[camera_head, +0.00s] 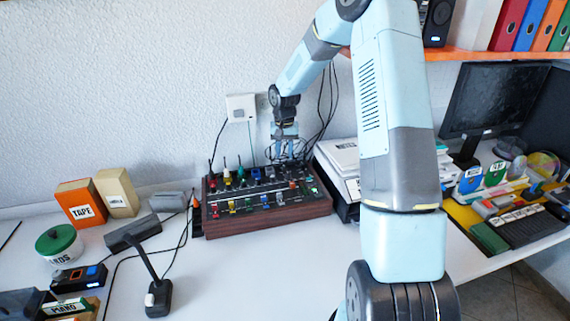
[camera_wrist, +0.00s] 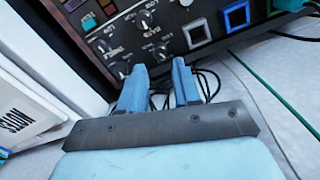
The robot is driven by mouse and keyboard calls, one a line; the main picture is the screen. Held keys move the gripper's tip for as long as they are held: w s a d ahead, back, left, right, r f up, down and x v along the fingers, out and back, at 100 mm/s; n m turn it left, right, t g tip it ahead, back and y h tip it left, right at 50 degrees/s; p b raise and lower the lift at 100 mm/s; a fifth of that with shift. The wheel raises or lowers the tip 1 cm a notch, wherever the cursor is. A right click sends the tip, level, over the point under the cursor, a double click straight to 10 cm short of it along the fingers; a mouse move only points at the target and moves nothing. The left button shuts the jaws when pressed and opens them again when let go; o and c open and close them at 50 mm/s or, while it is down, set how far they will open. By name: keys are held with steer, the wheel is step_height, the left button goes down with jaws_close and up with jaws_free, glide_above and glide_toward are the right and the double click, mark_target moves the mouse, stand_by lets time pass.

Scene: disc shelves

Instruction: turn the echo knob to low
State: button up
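The mixer (camera_head: 268,221) is a dark panel with a wooden front, coloured sliders and several plugs, on the white table. In the wrist view the mixer's dark face (camera_wrist: 178,15) fills the top. It carries a group of small black knobs with pale marks, including an upper knob (camera_wrist: 147,19) and a lower knob (camera_wrist: 161,51). The labels are too blurred to tell which is the echo knob or its setting. My gripper (camera_wrist: 158,67) is open and empty, its fingertips just short of the knob group. In the head view my gripper (camera_head: 286,148) is at the mixer's back edge.
Square blue (camera_wrist: 236,16) and white (camera_wrist: 196,34) sockets lie right of the knobs. A white stack (camera_head: 340,157) stands close right of the mixer. A black-stemmed device (camera_head: 157,295) stands in front left.

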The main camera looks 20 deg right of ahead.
mark_target(284, 166)
steer(key=shift+f, duration=2.75)
jaws_close()
steer(key=shift+d, duration=0.1)
